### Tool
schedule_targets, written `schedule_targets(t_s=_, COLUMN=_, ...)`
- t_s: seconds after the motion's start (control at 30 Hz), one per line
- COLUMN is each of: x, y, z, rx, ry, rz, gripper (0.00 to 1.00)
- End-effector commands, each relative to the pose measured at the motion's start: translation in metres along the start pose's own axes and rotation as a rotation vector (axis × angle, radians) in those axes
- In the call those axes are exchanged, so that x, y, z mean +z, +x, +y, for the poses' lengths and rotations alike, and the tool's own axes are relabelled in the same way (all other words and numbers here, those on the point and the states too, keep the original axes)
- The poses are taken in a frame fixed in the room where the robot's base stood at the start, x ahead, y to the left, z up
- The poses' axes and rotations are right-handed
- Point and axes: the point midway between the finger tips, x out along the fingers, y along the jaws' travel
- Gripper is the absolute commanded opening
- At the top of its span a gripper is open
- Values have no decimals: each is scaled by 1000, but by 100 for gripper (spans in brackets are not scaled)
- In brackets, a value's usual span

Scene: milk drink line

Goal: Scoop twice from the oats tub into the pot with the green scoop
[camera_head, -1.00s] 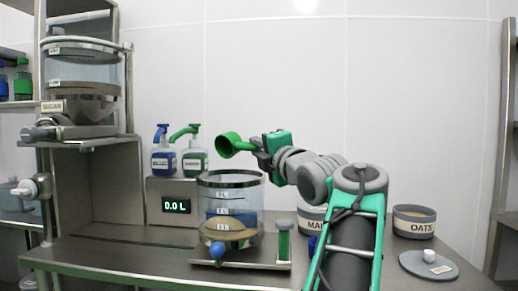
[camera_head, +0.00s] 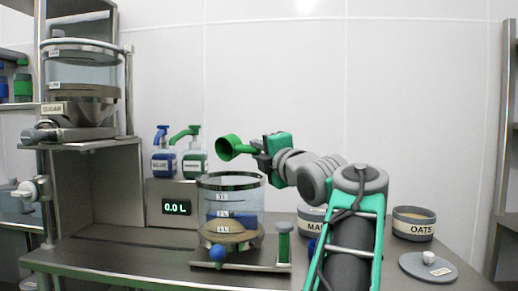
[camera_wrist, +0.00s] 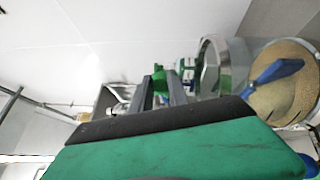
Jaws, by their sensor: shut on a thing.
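My gripper (camera_head: 262,152) is shut on the handle of the green scoop (camera_head: 228,148) and holds it in the air above the pot. The scoop's round cup is turned sideways, its open side toward the left of the picture; I cannot see anything inside it. The pot (camera_head: 255,205) is a clear vessel with a dark rim and level marks, and a tan layer shows low in it. The oats tub (camera_head: 413,227) stands open at the right, its contents just visible. In the wrist view a green piece shows between the gripper's fingers (camera_wrist: 160,92).
A grey lid (camera_head: 415,266) lies before the oats tub. Another labelled tub (camera_head: 311,226) is partly behind my arm. A hopper (camera_head: 82,75) is at the upper left.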

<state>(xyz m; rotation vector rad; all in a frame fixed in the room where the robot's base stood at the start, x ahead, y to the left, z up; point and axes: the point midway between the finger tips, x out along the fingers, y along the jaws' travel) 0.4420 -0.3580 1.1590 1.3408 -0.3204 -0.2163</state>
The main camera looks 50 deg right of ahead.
Motion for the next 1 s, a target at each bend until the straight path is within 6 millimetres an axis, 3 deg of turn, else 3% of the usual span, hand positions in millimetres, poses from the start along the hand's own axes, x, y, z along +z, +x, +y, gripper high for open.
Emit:
schedule_targets(t_s=0.03, x=2, y=1, z=11, rx=-18, ry=35, rz=0, gripper=0)
schedule_targets(t_s=0.2, x=5, y=2, z=21, rx=-121, ry=224, rz=-1, gripper=0)
schedule_targets(t_s=1.0, x=10, y=5, z=34, rx=-514, ry=954, rz=0, gripper=0)
